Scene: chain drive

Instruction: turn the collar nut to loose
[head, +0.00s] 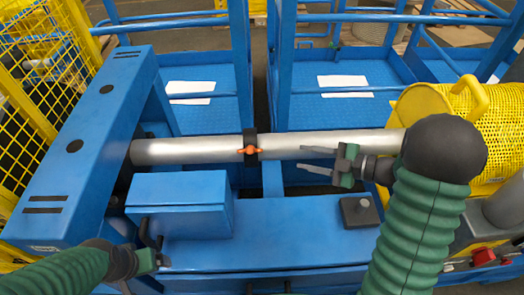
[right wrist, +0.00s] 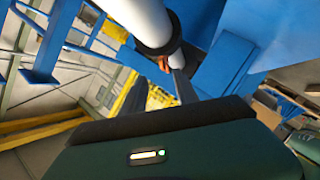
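The collar nut (head: 250,150) is a small orange winged nut on a black collar (head: 250,135). The collar sits around a long grey shaft (head: 190,151). In the head view the nut's wings lie roughly level. My right gripper (head: 310,159) is to the right of the nut, its fingers pointing left towards it. The fingers are apart, with nothing between them, and do not touch the nut. In the right wrist view the nut (right wrist: 163,63) shows just beyond the finger tips, below the collar (right wrist: 160,38). My left gripper (head: 152,250) is low at the left, by the blue box; its fingers are unclear.
A blue housing (head: 85,130) stands at the shaft's left end and a yellow mesh guard (head: 485,135) at its right. A blue box (head: 180,205) and a dark block (head: 358,212) sit below the shaft. Blue railings (head: 285,60) stand behind.

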